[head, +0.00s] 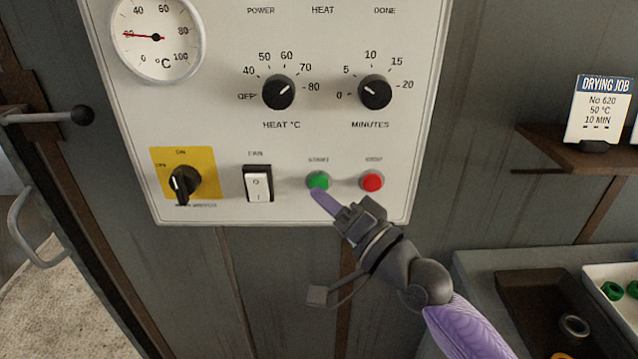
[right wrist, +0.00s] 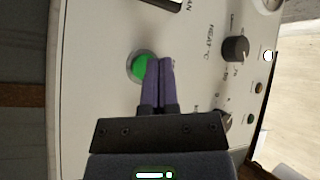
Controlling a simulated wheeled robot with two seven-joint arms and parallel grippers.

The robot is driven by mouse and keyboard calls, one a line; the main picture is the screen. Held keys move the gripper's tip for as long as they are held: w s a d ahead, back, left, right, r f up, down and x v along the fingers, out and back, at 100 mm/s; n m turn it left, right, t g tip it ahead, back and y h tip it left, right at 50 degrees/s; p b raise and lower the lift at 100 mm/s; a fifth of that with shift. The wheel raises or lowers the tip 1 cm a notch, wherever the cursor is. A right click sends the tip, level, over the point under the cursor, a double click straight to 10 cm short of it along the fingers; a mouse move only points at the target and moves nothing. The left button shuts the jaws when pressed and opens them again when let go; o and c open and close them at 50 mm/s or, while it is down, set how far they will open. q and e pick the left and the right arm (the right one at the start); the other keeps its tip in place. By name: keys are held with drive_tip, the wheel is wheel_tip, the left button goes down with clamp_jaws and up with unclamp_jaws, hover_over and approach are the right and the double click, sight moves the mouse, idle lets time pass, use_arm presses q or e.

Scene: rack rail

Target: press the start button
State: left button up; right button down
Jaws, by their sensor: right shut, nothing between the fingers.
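The green start button (head: 318,180) sits low on the white control panel (head: 330,60), left of the red stop button (head: 371,181). My right gripper (head: 318,194) is shut and empty, with its purple fingertips just below the green button in the head view. In the right wrist view the closed fingers (right wrist: 159,62) lie right beside the green button (right wrist: 141,68) and overlap its edge. I cannot tell whether the tips touch it. My left gripper is not in view.
The panel also has a heat knob (head: 278,92), a minutes knob (head: 375,92), a fan switch (head: 258,184) and a black rotary switch (head: 184,183) on a yellow plate. A shelf (head: 560,152) with a job card (head: 598,108) and trays (head: 535,290) stand at the right.

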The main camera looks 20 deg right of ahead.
drive_tip(key=shift+w, duration=0.1)
drive_tip(key=shift+w+d, duration=0.1)
drive_tip(key=shift+w, duration=0.25)
drive_tip(key=shift+w+d+b, duration=0.1)
drive_tip(key=shift+w+b, duration=0.25)
drive_tip(key=shift+b, duration=0.1)
idle(0.8)
drive_tip(key=shift+s+a+p, duration=0.2)
drive_tip(key=shift+s+p, duration=0.45)
drive_tip(key=shift+s, duration=0.1)
